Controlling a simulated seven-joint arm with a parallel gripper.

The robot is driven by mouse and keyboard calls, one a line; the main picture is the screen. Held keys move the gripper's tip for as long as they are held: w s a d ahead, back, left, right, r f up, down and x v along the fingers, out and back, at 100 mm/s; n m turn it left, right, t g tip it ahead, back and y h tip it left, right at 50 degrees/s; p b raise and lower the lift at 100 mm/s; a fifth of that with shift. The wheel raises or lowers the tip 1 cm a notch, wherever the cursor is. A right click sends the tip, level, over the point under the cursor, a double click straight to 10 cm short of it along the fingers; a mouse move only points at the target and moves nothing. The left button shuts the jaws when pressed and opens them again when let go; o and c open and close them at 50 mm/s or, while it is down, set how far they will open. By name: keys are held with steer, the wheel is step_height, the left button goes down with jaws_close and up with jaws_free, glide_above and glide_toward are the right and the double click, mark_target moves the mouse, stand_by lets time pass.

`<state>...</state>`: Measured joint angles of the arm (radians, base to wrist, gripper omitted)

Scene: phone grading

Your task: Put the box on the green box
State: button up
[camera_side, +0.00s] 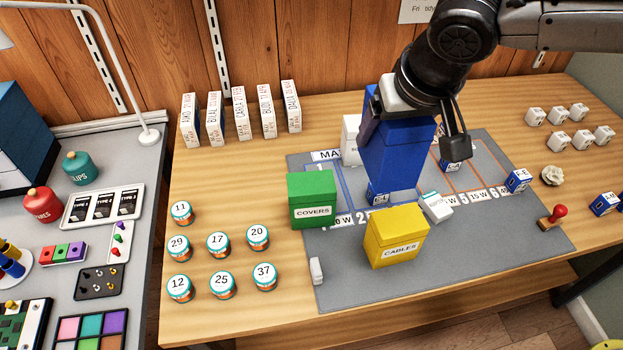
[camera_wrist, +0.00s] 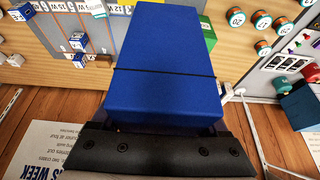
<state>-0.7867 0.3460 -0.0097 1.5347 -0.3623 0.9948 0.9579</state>
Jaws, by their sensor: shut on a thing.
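A tall blue box (camera_side: 395,155) is held between the fingers of my gripper (camera_side: 412,122). It stands roughly upright over the grey mat, right of the green box and behind the yellow one. Whether its lower end clears the mat is hard to tell. The green box (camera_side: 312,212), labelled COVERS, sits at the mat's left edge with its lid bare. In the wrist view, the blue box (camera_wrist: 165,60) fills the middle in front of my gripper, and part of the green box (camera_wrist: 208,34) shows past its right side.
A yellow CABLES box (camera_side: 396,238) stands at the front of the grey mat (camera_side: 480,255). Small white and blue boxes stand around the held box. Several numbered jars (camera_side: 218,244) are left of the mat. A red-handled stamp (camera_side: 554,215) lies at the mat's right edge.

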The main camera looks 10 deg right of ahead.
steer(key=shift+a, duration=0.45)
steer(key=w+a+f, duration=0.2)
steer(key=w+f, duration=0.1)
steer(key=w+a+f, duration=0.3)
steer(key=w, duration=0.1)
steer(key=w+a+f, duration=0.3)
steer(key=shift+w+a+f, duration=0.15)
steer(key=shift+w+f, duration=0.05)
steer(key=shift+f, duration=1.7)
steer(key=shift+f, duration=0.1)
steer(key=o, duration=1.5)
steer(key=shift+f, duration=0.1)
